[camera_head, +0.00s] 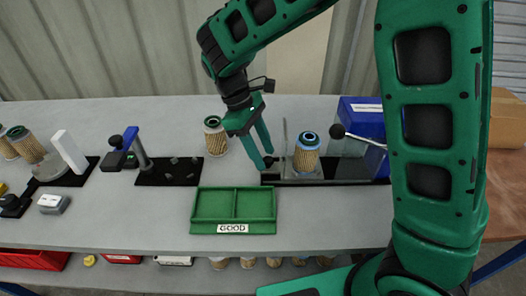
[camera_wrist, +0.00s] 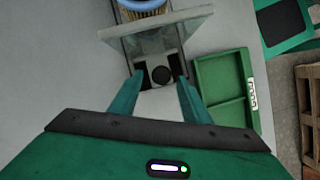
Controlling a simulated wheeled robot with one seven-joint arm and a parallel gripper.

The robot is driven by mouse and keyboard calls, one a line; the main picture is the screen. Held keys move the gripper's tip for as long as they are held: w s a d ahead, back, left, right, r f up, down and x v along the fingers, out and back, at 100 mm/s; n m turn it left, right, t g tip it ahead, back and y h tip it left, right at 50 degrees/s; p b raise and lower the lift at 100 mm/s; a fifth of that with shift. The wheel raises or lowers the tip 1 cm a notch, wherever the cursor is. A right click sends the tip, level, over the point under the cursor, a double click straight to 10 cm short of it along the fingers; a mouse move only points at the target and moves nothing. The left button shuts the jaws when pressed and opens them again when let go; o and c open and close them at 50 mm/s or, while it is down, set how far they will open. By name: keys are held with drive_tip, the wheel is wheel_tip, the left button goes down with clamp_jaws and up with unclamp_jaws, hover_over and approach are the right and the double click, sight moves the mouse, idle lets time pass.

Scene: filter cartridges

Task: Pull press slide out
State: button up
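The press (camera_head: 362,118) has a blue body, a clear guard and a black-ball lever (camera_head: 338,131). Its slide (camera_head: 295,180) carries a filter cartridge (camera_head: 306,158) with a blue top ring, upright. The cartridge's blue rim (camera_wrist: 142,5) shows at the top of the wrist view, behind a clear plate (camera_wrist: 155,38). A dark round knob (camera_wrist: 162,75) sits at the slide's left end. My gripper (camera_head: 265,160) is at that end, fingers pointing down. In the wrist view my gripper (camera_wrist: 161,88) is open, with one finger on each side of the knob; contact cannot be told.
A green two-part tray (camera_head: 233,206) marked GOOD stands in front. A cartridge (camera_head: 215,136) stands behind left. A black fixture (camera_head: 168,172) with small parts and a blue-topped stand (camera_head: 130,140) are farther left. Bare table lies between the fixture and the slide.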

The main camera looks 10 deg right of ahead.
drive_tip(key=shift+s, duration=0.1)
drive_tip(key=v, duration=1)
drive_tip(key=shift+a+r, duration=0.15)
drive_tip(key=shift+r, duration=0.15)
